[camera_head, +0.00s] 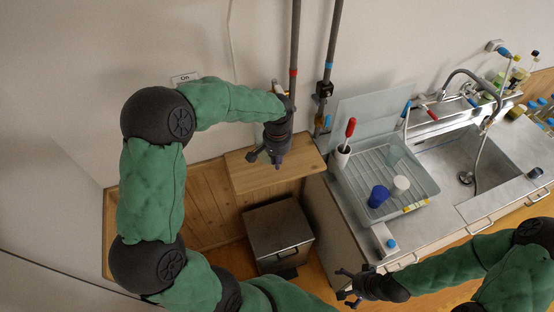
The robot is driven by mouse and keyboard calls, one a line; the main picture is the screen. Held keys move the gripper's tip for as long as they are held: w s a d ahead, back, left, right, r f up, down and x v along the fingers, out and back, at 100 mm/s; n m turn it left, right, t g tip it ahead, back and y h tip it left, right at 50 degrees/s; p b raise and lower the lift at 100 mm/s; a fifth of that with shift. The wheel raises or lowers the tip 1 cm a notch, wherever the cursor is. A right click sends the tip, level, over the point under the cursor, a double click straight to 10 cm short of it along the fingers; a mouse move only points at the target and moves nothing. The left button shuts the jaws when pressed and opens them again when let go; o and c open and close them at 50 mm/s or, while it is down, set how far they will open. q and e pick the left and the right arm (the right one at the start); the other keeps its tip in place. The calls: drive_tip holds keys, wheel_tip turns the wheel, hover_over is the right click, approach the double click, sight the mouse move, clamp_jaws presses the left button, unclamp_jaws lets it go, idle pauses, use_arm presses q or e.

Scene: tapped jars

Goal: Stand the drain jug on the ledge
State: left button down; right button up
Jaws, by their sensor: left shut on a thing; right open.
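The ledge (252,182) is a pale wooden board against the wall, left of the metal counter. My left gripper (266,159) is over the ledge, beneath the lower ends of the pipes as seen here. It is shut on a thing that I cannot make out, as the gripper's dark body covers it. I cannot identify the drain jug for sure in this view. The part of the ledge behind my gripper is hidden. My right gripper (346,288) is open and empty, low in front of the counter.
Two grey pipes, one with a red band (293,72) and one with a blue band (329,65), run down the wall. A drying tray (430,190) holds a blue cup (378,196) and a white cup (401,184). A metal-topped box (278,228) stands below the ledge.

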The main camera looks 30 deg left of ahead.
use_arm(q)
drive_tip(key=shift+f+b, duration=1.75)
drive_tip(key=shift+f, duration=0.9)
drive_tip(key=shift+f+b, duration=0.5)
drive_tip(key=shift+f, duration=0.05)
drive_tip(key=c, duration=1.2)
unclamp_jaws()
wheel_tip(320, 180, up, 12)
